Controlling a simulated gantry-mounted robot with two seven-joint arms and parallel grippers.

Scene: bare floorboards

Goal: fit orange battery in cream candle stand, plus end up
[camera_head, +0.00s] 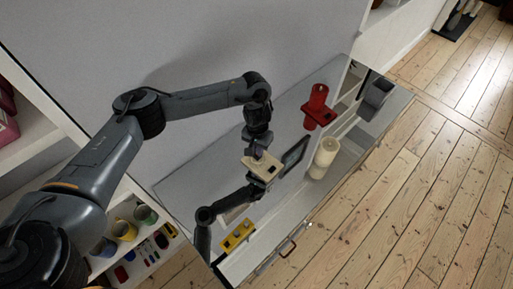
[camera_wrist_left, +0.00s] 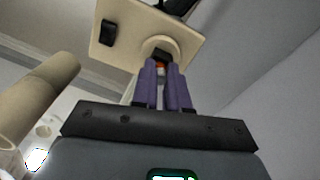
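The cream candle stand (camera_head: 262,167) is held up above the table at a tilt. It has a flat plate with a dark square opening and a round socket, seen large in the left wrist view (camera_wrist_left: 128,38). My left gripper (camera_head: 257,149) has its purple fingers (camera_wrist_left: 161,72) close together at the socket.
A cream cylinder (camera_head: 325,157) stands on the table right of the grippers. A red holder (camera_head: 317,112) stands behind it, and a dark flat panel (camera_head: 294,153) lies between. A yellow block (camera_head: 237,238) is near the front. A grey bin (camera_head: 376,93) is at the far right.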

